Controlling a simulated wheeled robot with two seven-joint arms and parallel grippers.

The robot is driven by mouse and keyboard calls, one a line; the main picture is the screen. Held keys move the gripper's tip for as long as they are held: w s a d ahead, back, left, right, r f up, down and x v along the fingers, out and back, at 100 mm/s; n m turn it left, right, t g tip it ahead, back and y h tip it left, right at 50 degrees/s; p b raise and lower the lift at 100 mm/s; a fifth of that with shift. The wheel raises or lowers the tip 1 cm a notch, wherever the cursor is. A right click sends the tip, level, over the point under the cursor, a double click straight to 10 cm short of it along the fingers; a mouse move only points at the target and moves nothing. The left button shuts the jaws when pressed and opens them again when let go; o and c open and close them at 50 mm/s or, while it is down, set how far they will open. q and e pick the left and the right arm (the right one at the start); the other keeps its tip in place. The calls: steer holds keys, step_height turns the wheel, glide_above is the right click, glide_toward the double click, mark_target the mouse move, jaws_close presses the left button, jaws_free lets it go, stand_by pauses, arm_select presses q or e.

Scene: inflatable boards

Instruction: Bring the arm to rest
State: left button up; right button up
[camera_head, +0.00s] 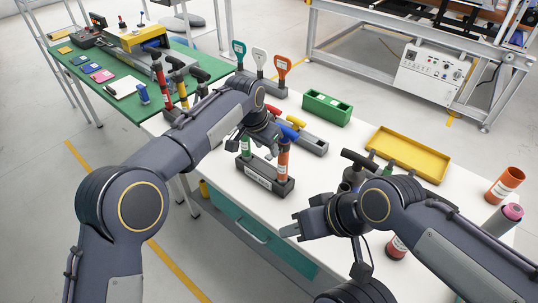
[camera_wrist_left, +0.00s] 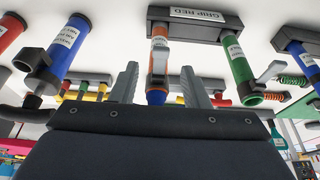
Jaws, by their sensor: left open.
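My left gripper (camera_head: 258,137) is above a dark rack (camera_head: 266,184) on the white table. It also shows in the left wrist view (camera_wrist_left: 160,85), with its two fingers apart. The rack holds an orange tube (camera_head: 283,163) and a green tube (camera_head: 246,147), both upright. In the left wrist view, the orange tube (camera_wrist_left: 160,48) with a blue end lies between the fingers in the picture; I cannot tell how close it is.
On the white table (camera_head: 345,140) are a green bin (camera_head: 327,108), a yellow tray (camera_head: 408,154), coloured paddle-shaped tools (camera_head: 260,60) in a holder and an orange cup (camera_head: 505,184). A green table (camera_head: 120,85) with small items stands at the back left.

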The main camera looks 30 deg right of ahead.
arm_select(q)
steer(key=shift+v, duration=0.8)
